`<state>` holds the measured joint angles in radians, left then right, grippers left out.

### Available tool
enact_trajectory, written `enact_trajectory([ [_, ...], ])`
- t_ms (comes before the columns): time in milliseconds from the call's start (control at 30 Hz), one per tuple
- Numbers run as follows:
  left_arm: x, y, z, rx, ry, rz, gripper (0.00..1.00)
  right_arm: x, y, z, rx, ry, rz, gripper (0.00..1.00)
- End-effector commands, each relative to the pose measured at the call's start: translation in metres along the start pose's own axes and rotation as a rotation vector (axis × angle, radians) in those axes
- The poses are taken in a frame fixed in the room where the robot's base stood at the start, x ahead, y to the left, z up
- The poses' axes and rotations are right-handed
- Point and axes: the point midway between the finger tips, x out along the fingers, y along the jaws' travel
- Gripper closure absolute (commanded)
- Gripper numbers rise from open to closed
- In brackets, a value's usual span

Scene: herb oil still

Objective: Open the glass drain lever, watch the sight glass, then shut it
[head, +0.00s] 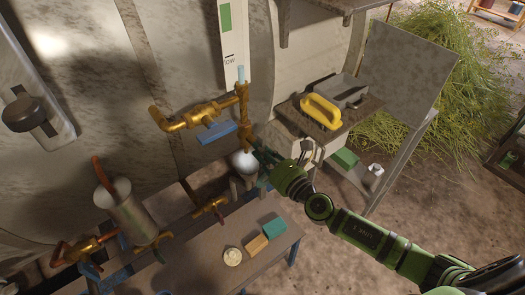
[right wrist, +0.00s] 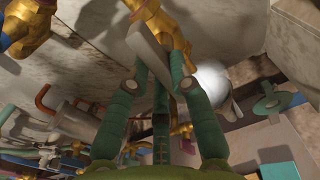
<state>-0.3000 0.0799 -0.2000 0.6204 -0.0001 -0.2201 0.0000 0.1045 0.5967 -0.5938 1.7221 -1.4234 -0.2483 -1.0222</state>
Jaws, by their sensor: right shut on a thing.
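The sight glass (head: 241,75) is a short pale blue tube above a brass fitting (head: 243,100), in front of a white gauge plate (head: 228,45) with a green band. My right gripper (head: 260,153) is below and to the right of this fitting. In the right wrist view my right gripper (right wrist: 155,80) is shut on a flat grey lever (right wrist: 148,45), close against brass pipework (right wrist: 170,30). The lever is mostly hidden by the fingers in the head view. My left gripper is not in view.
A white round thing (head: 244,162) sits just left of the right gripper. Below is a bench (head: 215,258) with a teal block (head: 274,228), a tan block (head: 257,244) and a pale round piece (head: 232,257). A yellow-handled item (head: 321,112) lies on the shelf at right.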

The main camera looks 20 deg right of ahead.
Motion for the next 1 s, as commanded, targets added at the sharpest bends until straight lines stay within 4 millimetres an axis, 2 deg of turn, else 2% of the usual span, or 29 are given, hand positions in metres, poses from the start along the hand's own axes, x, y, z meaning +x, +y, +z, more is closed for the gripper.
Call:
enact_trajectory([
  [633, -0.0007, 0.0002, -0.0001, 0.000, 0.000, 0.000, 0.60, 0.0005, -0.0006, 0.0013, -0.047, -0.003, -0.001, 1.00],
  [667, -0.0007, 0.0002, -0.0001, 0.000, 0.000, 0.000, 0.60, 0.0005, -0.0006, 0.0012, -0.047, -0.003, -0.001, 0.66],
  [700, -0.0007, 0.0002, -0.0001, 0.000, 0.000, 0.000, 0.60, 0.0004, -0.0005, 0.0012, -0.047, -0.003, -0.001, 0.54],
  [1000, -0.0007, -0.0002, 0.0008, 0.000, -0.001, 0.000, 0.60, 0.0000, -0.0002, 0.0003, -0.046, -0.001, 0.000, 0.54],
])
